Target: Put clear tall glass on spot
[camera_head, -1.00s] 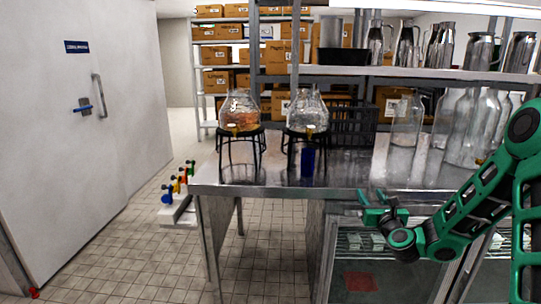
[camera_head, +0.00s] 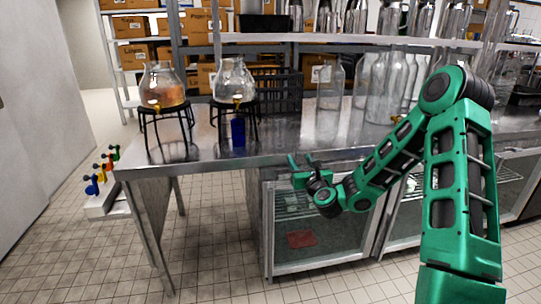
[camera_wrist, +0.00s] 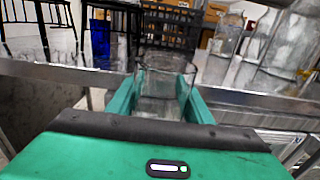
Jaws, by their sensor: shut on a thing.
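The clear tall glass (camera_wrist: 163,85) is held between the two green fingers of my gripper (camera_wrist: 162,98) in the wrist view, with its open rim up. In the head view my gripper (camera_head: 302,165) is in front of the metal counter's front edge, and the glass is too faint to make out there. I cannot tell any marked spot on the counter (camera_head: 270,153).
A blue glass (camera_head: 238,132) stands under the right dispenser (camera_head: 234,80) on its black stand. The left dispenser (camera_head: 162,86) holds an orange drink. Clear bottles (camera_head: 386,88) crowd the counter at right; a black crate (camera_head: 279,92) stands behind. The front middle counter is clear.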

